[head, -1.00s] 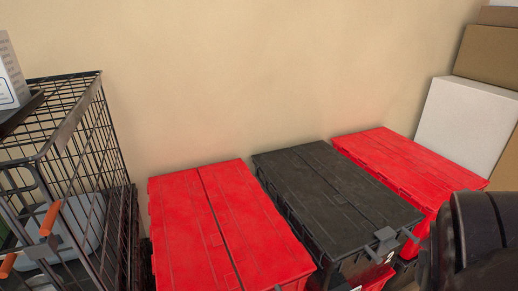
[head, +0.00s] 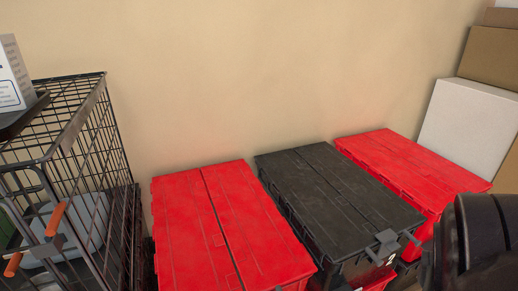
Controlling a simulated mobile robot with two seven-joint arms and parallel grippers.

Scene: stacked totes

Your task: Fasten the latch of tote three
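The black lidded tote (head: 325,195) tops the middle stack, with a red tote (head: 225,225) to its left and another red tote (head: 410,165) to its right. All their lids look closed. A partly seen white mark, perhaps a 2, shows low on the middle stack's front. I cannot read a 3 on any tote. A grey block (head: 387,238) sits at the black lid's front right corner, perhaps a latch or a gripper part. My dark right arm fills the lower right. A grey piece (head: 412,238) at its left may be a fingertip. My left gripper is out of view.
A black wire cage (head: 85,130) with orange-handled latches stands at the left, a box on top. White and brown boxes (head: 468,125) are stacked at the right. A beige wall closes the back. The tote lids are bare, and the stacks stand close together.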

